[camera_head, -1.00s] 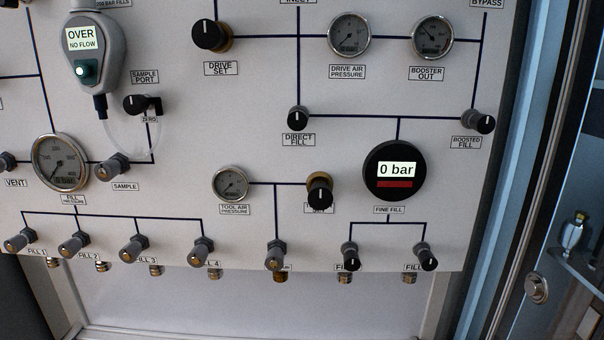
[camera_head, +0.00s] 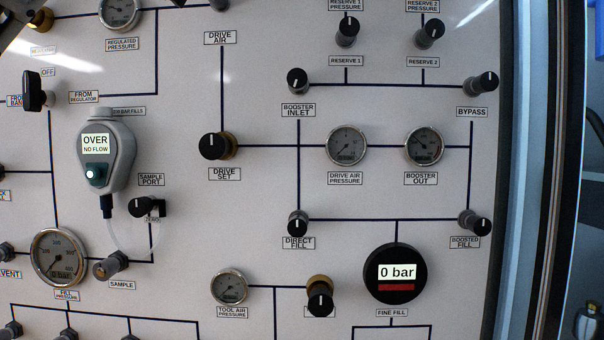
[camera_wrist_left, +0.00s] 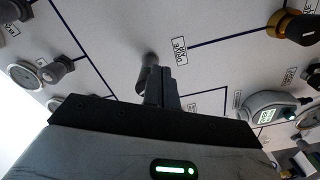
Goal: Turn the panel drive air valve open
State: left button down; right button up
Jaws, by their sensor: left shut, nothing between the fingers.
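The drive air valve is a dark knob (camera_head: 219,4) at the top edge of the head view, above its DRIVE AIR label (camera_head: 221,38); most of it is cut off. In the left wrist view, a grey knob (camera_wrist_left: 150,60) stands beside the DRIVE AIR label (camera_wrist_left: 180,50). My left gripper (camera_wrist_left: 162,76) is shut and empty, its fingertips right by that knob and partly covering it. I cannot tell whether they touch it. The valve's setting is not readable. My right gripper is not in view.
The drive set knob (camera_head: 214,146) is below the label. A grey handheld meter (camera_head: 107,160) reading OVER, NO FLOW hangs at the left with a clear hose. Gauges such as drive air pressure (camera_head: 346,146) and several other knobs project from the panel. A blue-grey frame edge (camera_head: 520,170) borders the right.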

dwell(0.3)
pick_arm(q)
jog(key=shift+a+r, duration=0.1)
jog(key=shift+r, duration=0.15)
jog(key=shift+r, duration=0.15)
dwell(0.5)
jog(key=shift+d+r, duration=0.5)
jog(key=shift+r, duration=0.3)
jog(key=shift+s+d, duration=0.1)
jog(key=shift+d, duration=0.15)
dwell(0.3)
